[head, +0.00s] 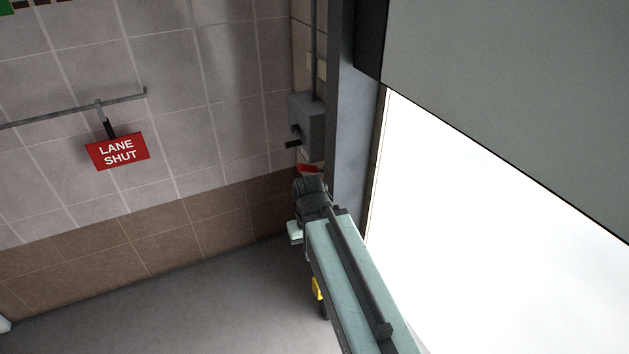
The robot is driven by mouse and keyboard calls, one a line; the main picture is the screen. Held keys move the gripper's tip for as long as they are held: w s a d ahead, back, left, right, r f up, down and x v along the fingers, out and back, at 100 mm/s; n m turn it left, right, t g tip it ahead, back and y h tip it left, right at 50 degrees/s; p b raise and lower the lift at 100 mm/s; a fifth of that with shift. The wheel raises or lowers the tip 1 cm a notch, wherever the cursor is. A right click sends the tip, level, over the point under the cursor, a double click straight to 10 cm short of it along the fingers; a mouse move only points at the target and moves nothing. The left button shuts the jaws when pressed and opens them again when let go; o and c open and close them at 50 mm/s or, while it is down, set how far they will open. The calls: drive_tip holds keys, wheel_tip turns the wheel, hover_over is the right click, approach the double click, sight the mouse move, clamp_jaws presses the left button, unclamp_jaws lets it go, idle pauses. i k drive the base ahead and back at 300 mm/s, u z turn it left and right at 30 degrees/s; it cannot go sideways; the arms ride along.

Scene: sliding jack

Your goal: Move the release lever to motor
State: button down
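A grey box (310,122) is fixed at the wall corner beside the door post. A small dark lever-like part (294,138) sticks out of its left side. A small red piece (307,168) shows just below the box, partly hidden by my arm's end. I cannot tell which of these is the release lever, and no "motor" marking is readable. My gripper (308,184) is at the far end of my pale green arm, just below the red piece. Its fingers are not clearly seen, and I cannot tell whether it touches anything.
A grey door post (350,130) stands just right of the box. A grey door panel (510,90) hangs over a bright opening at the right.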

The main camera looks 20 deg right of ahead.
sight(305, 168)
drive_tip(key=z, duration=0.2)
drive_tip(key=i, duration=1)
